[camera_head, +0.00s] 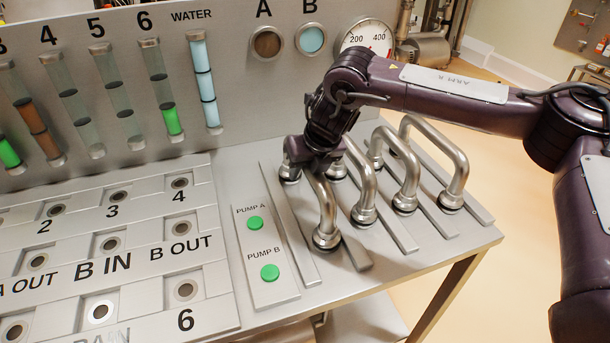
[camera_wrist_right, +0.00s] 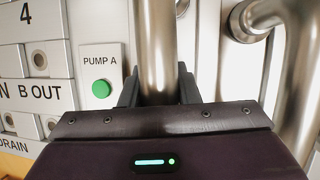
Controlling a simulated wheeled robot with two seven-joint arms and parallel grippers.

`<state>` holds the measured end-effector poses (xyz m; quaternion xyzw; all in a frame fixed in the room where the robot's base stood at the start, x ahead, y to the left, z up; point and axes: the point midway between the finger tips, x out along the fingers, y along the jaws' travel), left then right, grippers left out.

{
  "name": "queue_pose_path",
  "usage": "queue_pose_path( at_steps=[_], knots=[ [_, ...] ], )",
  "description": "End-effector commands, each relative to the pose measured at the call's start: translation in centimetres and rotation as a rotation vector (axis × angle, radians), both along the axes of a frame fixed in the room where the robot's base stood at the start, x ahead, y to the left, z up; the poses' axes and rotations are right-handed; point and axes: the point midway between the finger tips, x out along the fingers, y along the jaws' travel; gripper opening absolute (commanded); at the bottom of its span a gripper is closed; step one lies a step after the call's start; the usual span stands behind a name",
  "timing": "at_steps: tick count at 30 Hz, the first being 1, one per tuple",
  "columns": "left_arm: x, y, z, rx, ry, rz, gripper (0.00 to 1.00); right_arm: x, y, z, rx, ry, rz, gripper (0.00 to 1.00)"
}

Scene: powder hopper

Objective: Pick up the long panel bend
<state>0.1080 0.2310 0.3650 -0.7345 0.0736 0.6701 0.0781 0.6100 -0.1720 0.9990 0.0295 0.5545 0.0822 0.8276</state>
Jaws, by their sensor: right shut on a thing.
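Several U-shaped metal pipe bends stand side by side on narrow rails at the right of the bench. My right gripper (camera_head: 312,160) is over the top of the leftmost bend (camera_head: 325,210) and shut on it. The gripper hides part of that bend's top. In the right wrist view the tube (camera_wrist_right: 157,45) runs between the two fingers (camera_wrist_right: 158,92). The bend's near collar appears to rest on its rail. I cannot tell from the pictures which bend is the long one. My left gripper is not in view.
Neighbouring bends (camera_head: 362,185) stand close to the right of the held one. A plate with green PUMP A (camera_head: 255,223) and PUMP B (camera_head: 270,272) buttons lies left. The panel (camera_head: 250,85) with tubes and gauge (camera_head: 368,38) rises behind. The bench's right edge is near.

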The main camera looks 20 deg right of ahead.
Motion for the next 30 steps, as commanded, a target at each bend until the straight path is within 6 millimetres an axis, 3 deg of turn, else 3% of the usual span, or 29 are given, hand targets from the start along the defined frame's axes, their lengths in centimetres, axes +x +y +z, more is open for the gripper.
queue_pose_path(
  at_steps=[8, 19, 24, 30],
  knots=[
    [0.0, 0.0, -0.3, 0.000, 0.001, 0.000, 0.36, 0.2, 0.1, 2.6, 0.001, -0.007, 0.000, 0.00],
    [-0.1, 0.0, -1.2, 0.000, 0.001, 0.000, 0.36, 0.1, 0.2, 12.3, 0.004, -0.009, 0.001, 0.00],
    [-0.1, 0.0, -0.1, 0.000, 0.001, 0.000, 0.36, 0.1, 0.1, 16.8, 0.001, -0.008, 0.001, 0.00],
    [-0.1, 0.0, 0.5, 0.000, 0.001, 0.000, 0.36, 0.1, 0.1, 19.5, 0.001, -0.006, 0.000, 0.00]
  ],
)
